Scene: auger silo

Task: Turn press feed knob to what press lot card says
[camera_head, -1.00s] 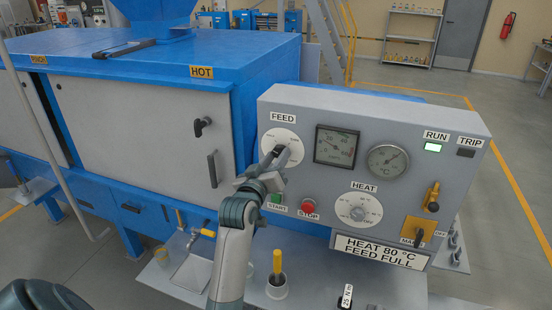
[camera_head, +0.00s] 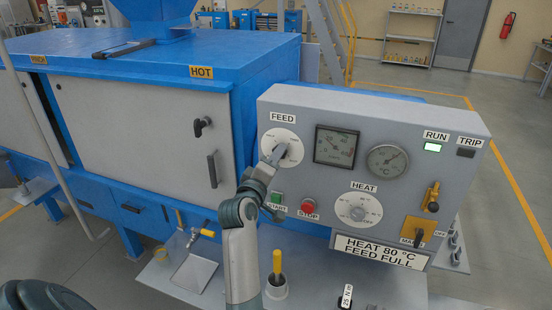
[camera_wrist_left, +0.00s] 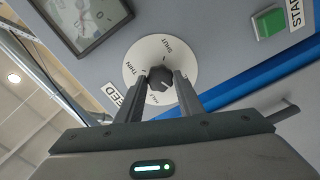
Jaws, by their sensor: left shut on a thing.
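The dark feed knob (camera_wrist_left: 160,78) sits at the centre of a round white dial (camera_wrist_left: 188,62) marked SHUT and THIN, with HALF partly legible. In the head view the dial (camera_head: 291,140) is at the left of the grey panel, under the FEED label. My left gripper (camera_head: 279,155) reaches it from below. In the left wrist view my left gripper (camera_wrist_left: 164,80) has one finger on each side of the knob and is shut on it. The knob's pointer setting is hard to tell. The lot card (camera_head: 381,250) reads HEAT 80 °C, FEED FULL. My right gripper is out of view.
The panel also has a heat dial (camera_head: 358,209), two gauges, a green START button (camera_head: 277,198), a red STOP button (camera_head: 309,207) and a lit RUN lamp (camera_head: 433,147). A yellow-handled tool (camera_head: 277,265) stands in a cup below the panel.

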